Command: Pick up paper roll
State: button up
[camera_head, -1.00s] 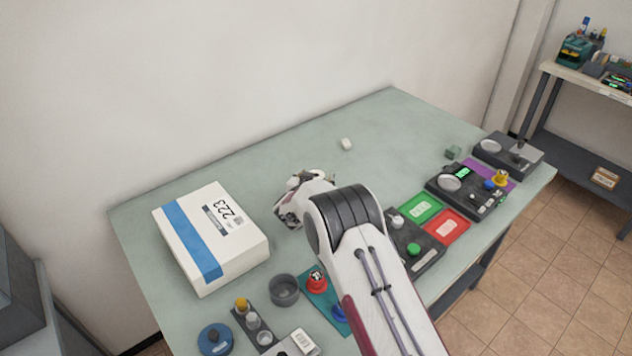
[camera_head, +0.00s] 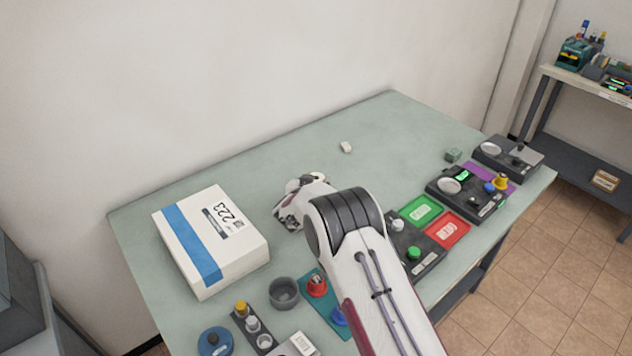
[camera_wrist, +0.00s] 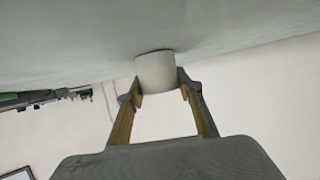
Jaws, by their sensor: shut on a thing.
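The paper roll (camera_wrist: 155,70) is a plain pale cylinder at the upper middle of the wrist view. My gripper (camera_wrist: 160,82) has one finger on each side of it and is shut on it. The roll's far end is at the grey-green tabletop, with a dark shadow there; I cannot tell whether it touches. In the head view my gripper (camera_head: 290,212) is low over the middle of the table, right of the white box. The roll cannot be made out there, as my wrist and arm cover that spot.
A large white box with a blue stripe (camera_head: 212,240) lies left of my gripper. A grey cup (camera_head: 284,291) and a red knob (camera_head: 317,284) are in front. Device panels (camera_head: 465,190) line the right side. A small white block (camera_head: 346,147) lies behind on clear tabletop (camera_head: 390,120).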

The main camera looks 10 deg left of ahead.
aim_at(316, 178)
jog(key=shift+r, duration=4.95)
